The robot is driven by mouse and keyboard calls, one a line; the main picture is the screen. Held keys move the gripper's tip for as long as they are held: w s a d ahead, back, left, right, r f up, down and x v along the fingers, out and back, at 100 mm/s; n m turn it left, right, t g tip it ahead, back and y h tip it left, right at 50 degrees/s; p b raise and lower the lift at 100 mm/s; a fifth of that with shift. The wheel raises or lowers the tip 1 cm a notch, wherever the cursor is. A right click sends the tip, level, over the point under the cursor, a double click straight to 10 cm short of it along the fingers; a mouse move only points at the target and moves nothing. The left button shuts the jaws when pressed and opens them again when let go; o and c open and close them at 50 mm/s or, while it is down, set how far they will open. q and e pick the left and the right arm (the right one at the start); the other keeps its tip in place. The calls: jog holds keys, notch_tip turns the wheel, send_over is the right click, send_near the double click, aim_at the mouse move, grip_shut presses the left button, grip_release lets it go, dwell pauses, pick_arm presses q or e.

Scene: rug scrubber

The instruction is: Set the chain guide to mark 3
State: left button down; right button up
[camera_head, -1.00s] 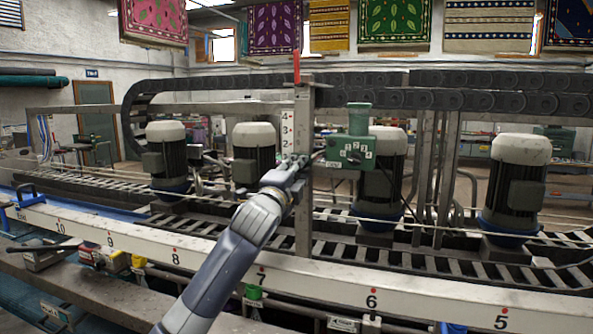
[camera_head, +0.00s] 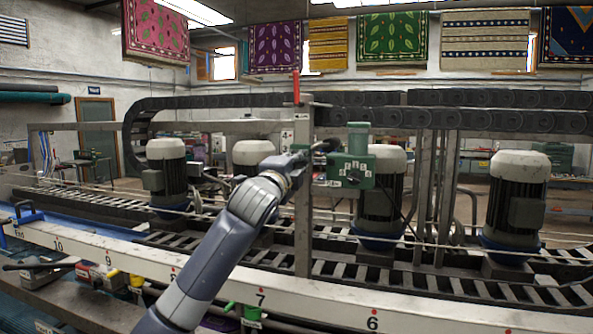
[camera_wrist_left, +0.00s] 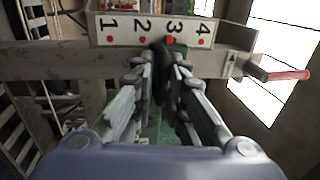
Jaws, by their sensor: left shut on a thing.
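The upright post (camera_head: 303,220) carries a white scale plate (camera_head: 287,137); in the head view my arm hides most of it, and only the 4 shows clearly. In the left wrist view the scale plate (camera_wrist_left: 125,29) shows marks 1 to 4, each with a red dot. My left gripper (camera_wrist_left: 163,66) is shut on a dark part (camera_wrist_left: 161,80), which I take for the chain guide's handle. Its upper end is beside the red dot of mark 3, slightly toward 2. In the head view my left gripper (camera_head: 313,150) is at the post. My right gripper is out of view.
A green box (camera_head: 352,171) with a numbered dial is just right of the post. Motors with white caps (camera_head: 520,165) stand along the conveyor. A black cable chain (camera_head: 450,118) runs above. A red-tipped rod (camera_head: 296,85) tops the post. A numbered white rail (camera_head: 210,283) crosses in front.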

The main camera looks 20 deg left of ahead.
pick_arm(q)
jog(key=shift+r, duration=0.2)
jog(key=c, duration=1.7)
grip_release()
jog(key=shift+s+f, duration=0.1)
jog(key=shift+f, duration=0.1)
jog(key=s, duration=0.4)
jog(key=s+f, duration=0.1)
jog(key=s, duration=0.7)
jog(key=shift+a+f, duration=0.2)
jog(key=shift+f, duration=0.2)
jog(key=shift+w, duration=0.1)
